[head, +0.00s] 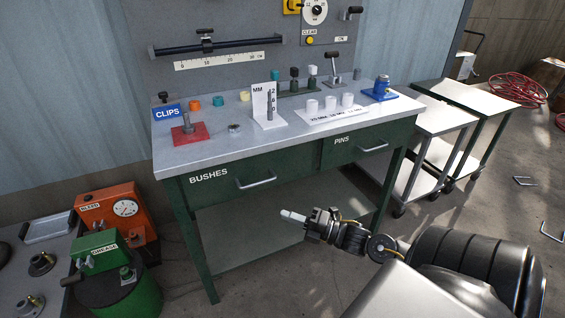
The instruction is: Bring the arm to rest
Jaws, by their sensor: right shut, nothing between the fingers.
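My right gripper (293,217) is shut and empty. Its arm comes in from the lower right. In the head view the gripper appears in front of the green workbench (215,149), below the BUSHES drawer handle, with its light fingertips pointing left. It touches nothing that I can see. My left gripper is not in view.
White-topped carts (455,116) stand at right. An orange gauge box (112,210) and a green box (98,250) are at lower left.

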